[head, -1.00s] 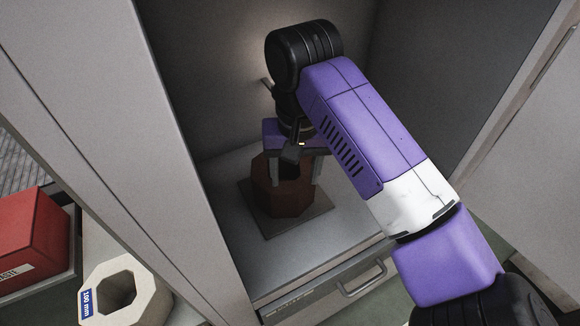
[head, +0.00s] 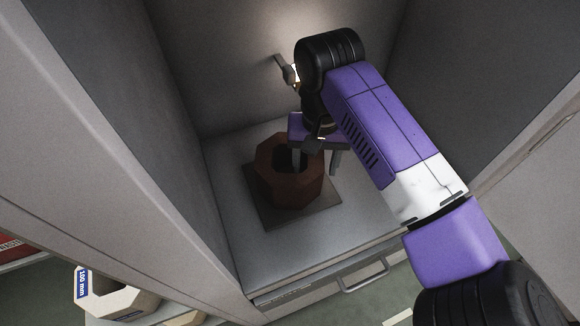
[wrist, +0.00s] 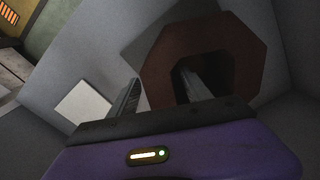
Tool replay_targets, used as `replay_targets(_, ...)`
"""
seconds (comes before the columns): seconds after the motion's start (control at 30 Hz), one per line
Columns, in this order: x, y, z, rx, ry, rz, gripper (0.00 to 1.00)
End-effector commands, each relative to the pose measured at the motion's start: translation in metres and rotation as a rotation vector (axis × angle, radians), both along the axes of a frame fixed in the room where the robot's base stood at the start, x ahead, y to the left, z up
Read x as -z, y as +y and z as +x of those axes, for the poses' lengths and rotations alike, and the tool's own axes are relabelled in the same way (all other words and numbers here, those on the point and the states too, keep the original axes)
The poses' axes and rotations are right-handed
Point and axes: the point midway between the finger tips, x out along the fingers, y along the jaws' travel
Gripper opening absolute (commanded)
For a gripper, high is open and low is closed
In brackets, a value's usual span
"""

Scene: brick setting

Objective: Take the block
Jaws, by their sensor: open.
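The block (head: 290,195) is a dark reddish-brown octagonal ring with a hole through its middle. It sits on a grey square plate (head: 268,218) inside a cabinet, and also shows in the wrist view (wrist: 205,32). My gripper (head: 316,170) is open above the block's right side. One finger appears over or in the hole, and the other is outside the ring to the right. In the wrist view my gripper (wrist: 159,78) likewise has one finger across the hole and one outside the ring. I cannot tell how deep the fingers reach or whether they touch it.
Cabinet walls close in at left, right and back. A small fitting (head: 283,67) sticks out of the back wall. A drawer handle (head: 365,277) is below the shelf front. A pale ring block labelled 100 mm (head: 125,300) and a red box (head: 12,246) stand outside, lower left.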

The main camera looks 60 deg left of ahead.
Motion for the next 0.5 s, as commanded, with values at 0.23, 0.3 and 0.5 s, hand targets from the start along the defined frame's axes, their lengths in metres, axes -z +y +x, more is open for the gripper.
replay_targets(0.23,0.0137,-0.0003,0.0002,0.000,0.000,0.000,0.57)
replay_targets(0.3,0.0137,-0.0002,0.0001,0.000,0.000,0.000,0.57)
replay_targets(0.5,0.0135,-0.0002,0.0001,0.000,-0.001,0.001,0.32)
